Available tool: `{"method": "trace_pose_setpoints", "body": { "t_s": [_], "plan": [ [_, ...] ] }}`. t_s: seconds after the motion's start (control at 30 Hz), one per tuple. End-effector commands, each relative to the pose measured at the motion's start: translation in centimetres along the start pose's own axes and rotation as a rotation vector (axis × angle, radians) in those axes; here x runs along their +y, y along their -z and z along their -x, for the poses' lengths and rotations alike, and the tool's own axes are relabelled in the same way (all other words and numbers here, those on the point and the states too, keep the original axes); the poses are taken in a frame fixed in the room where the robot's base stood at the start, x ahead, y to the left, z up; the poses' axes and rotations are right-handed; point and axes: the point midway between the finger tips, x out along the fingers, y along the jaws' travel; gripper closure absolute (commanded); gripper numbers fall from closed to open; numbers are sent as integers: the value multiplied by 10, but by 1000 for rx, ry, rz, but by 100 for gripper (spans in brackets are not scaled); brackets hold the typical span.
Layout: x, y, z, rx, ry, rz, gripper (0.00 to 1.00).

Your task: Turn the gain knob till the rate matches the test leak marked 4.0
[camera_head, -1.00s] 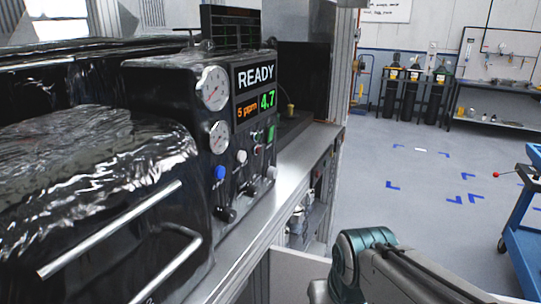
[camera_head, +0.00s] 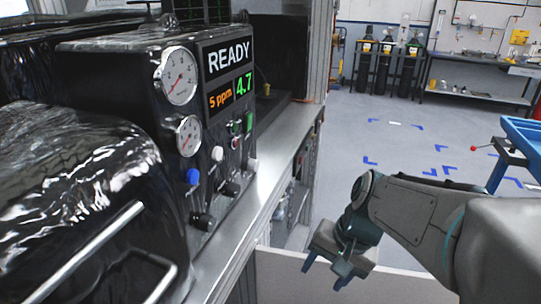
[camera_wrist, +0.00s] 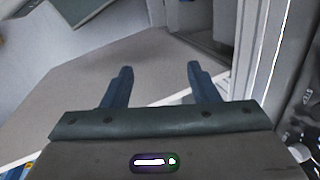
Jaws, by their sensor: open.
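The dark instrument panel has a display (camera_head: 230,77) reading "READY", "5 ppm" in orange and "4.7" in green. Below it are a blue knob (camera_head: 192,176), a white knob (camera_head: 217,153), a black knob (camera_head: 230,188), a lower black knob (camera_head: 202,221) and a pale knob (camera_head: 250,164). No knob label is legible, so I cannot tell which one is the gain knob. No mark 4.0 is legible. My gripper (camera_head: 325,276) is open and empty, right of and below the panel, apart from it. Its two fingers show apart in the wrist view (camera_wrist: 160,68).
Two dials (camera_head: 179,75) sit left of the display. A metal ledge (camera_head: 270,150) runs along the panel's front. A pale board (camera_head: 300,275) lies below my gripper. A blue cart (camera_head: 522,135) stands at right; gas cylinders (camera_head: 385,70) stand at the back. The floor between is clear.

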Motion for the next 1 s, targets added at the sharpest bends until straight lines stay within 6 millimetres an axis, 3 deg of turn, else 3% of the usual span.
{"method": "trace_pose_setpoints", "body": {
  "t_s": [0.27,0.43,0.6,0.7,0.83,1.0],
  "plan": [
    [-74,61,-11,-360,338,-572,46],
    [-108,120,-3,-605,572,-881,46],
    [-120,180,11,-824,787,-1107,46],
    [-119,206,19,-915,880,-1185,46],
    [-117,225,25,-983,947,-1236,46],
    [-128,229,24,-1005,965,-1249,46]
  ]
}}
